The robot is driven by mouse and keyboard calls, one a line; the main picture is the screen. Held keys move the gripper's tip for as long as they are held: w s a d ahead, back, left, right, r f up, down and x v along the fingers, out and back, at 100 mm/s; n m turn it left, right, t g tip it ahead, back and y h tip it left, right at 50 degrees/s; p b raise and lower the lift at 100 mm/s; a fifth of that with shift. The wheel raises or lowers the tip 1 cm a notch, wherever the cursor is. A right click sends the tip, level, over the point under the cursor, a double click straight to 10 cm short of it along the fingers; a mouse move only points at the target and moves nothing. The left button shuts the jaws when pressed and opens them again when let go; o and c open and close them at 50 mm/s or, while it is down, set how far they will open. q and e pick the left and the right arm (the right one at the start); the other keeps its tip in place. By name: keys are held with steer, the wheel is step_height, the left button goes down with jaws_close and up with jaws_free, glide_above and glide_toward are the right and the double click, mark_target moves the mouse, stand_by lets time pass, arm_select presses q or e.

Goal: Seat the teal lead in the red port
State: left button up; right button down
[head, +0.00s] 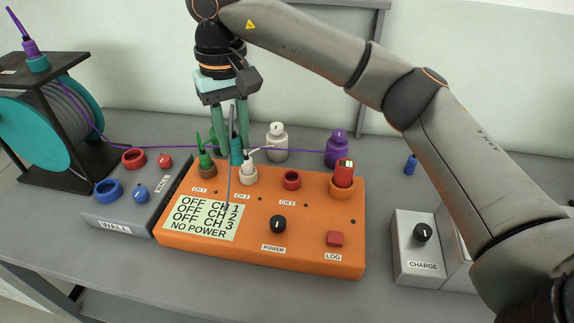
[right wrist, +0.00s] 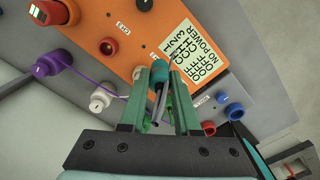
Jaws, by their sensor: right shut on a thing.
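The teal lead (head: 236,151) is between the fingers of my right gripper (head: 230,148), which is shut on it. In the head view it shows between the green and white plugs at the box's back edge; its height is unclear. A grey cable passes in front of the box's screen. In the right wrist view the teal lead (right wrist: 159,76) also sits between the fingers (right wrist: 163,85). The red port (head: 292,180) is empty on the orange box (head: 312,238), right of the lead; it also shows in the right wrist view (right wrist: 109,46). My left gripper is not in view.
A green plug (head: 205,159) and a white plug (head: 248,165) stand close by. A red piece (head: 344,173) sits in an orange port. The grey WALL box (head: 122,217) has another red ring (head: 134,158). A purple cable runs behind to the purple jar (head: 337,148).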

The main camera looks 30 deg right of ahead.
steer(key=d+f, duration=0.3)
steer(key=w+d+f, duration=0.1)
steer(key=d+f, duration=0.1)
steer(key=d, duration=0.2)
steer(key=d+f, duration=0.3)
steer(key=d, duration=0.1)
steer(key=shift+w+d+f, duration=0.2)
steer(key=shift+d+f, duration=0.05)
steer(key=shift+f, duration=0.05)
steer(key=shift+d+f, duration=0.2)
steer(key=shift+f, duration=1.55)
steer(key=shift+f, duration=0.1)
steer(key=c, duration=1.1)
jaws_free()
steer(key=o, duration=0.5)
